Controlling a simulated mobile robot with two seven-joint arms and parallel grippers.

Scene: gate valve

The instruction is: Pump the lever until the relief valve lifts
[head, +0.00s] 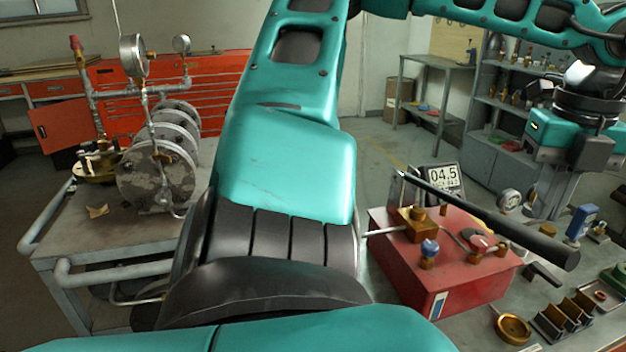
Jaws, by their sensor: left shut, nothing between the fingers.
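A red hand-pump box (440,268) stands on the bench at right. Its long black lever (490,217) slopes down to the right, with its thick grip end nearest me. Brass fittings, a blue knob (429,247) and a red-topped knob (480,243) sit on the box. A display (444,178) behind it reads 04.5. My left gripper (548,212) points down at the right, shut and empty. It appears beyond the lever; the exact gap cannot be told. I cannot tell which fitting is the relief valve. My right gripper is out of view.
A cart (95,240) at left carries a flanged vessel (155,178) with pipes and a pressure gauge (133,53). My left arm hides the middle. A brass ring (513,328), a slotted block (565,315) and a blue instrument (581,222) lie around the pump. Shelves stand behind.

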